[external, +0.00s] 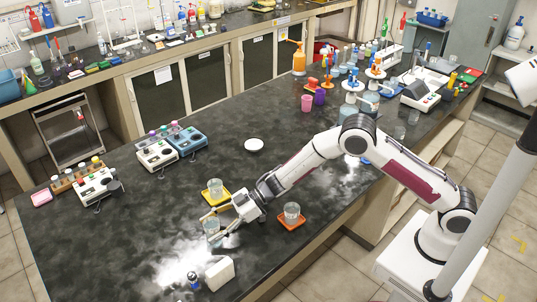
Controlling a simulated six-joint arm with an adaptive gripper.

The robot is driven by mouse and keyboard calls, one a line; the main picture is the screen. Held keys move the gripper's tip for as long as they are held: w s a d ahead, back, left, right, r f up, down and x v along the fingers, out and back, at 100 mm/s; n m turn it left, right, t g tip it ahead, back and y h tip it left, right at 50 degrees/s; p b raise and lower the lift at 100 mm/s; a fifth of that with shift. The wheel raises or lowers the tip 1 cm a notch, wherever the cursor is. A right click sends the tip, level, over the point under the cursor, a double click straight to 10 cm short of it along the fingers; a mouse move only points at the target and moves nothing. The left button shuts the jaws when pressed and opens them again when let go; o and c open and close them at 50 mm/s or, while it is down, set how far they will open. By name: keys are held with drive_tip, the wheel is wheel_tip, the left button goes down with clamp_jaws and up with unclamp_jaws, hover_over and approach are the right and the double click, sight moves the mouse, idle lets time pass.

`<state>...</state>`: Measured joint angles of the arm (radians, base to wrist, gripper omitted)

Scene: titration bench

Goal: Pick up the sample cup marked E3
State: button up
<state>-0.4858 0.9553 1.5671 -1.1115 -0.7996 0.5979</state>
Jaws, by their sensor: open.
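Three clear cups stand on the front part of the dark bench. One cup (211,227) is at my gripper (207,225), which is open and low over the bench with its fingers around or just beside this cup; I cannot tell which. A second cup (214,186) stands on a yellow square tray (222,201) just behind my gripper. A third cup (292,210) stands on an orange square tray (292,225) to the right of my wrist. No marking on any cup is readable here, so I cannot tell which is E3.
A white block (219,273) and a small dark-blue-and-white item (193,281) are at the front. A white dish (254,145) lies farther back. Instrument boxes (186,142) stand at left. Bottles and stands crowd the right rear. The bench (110,235) left of my gripper is clear.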

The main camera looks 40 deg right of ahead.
drive_tip(key=shift+c, duration=0.3)
drive_tip(key=c, duration=1.2)
drive_tip(key=shift+r, duration=0.2)
drive_tip(key=shift+r, duration=4.85)
